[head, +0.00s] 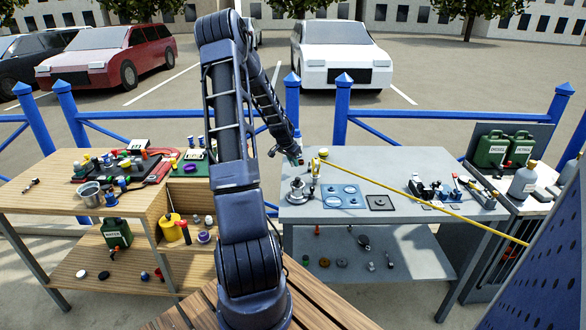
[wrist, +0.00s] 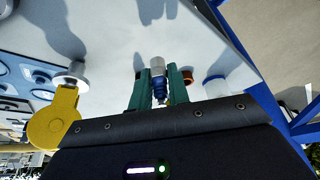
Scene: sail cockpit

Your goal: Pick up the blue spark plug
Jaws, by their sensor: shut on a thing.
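The blue spark plug (wrist: 157,80), with a pale metal upper part and a blue lower part, is between the two green fingers of my gripper (wrist: 159,85) in the wrist view. The fingers are shut on it, and its lower end is partly hidden between them. In the head view my gripper (head: 296,158) is at the left end of the grey workbench (head: 400,160), above its back-left corner. The plug is too small to make out clearly there. I cannot tell whether the plug still touches the bench top.
A yellow rounded part (wrist: 55,118) is close left of my gripper; a white-topped cylinder (wrist: 214,86) is close right. A metal stand (head: 297,192) and blue plate (head: 343,196) are on the bench. A yellow bar (head: 430,201) crosses it. The wooden bench (head: 40,200) is cluttered.

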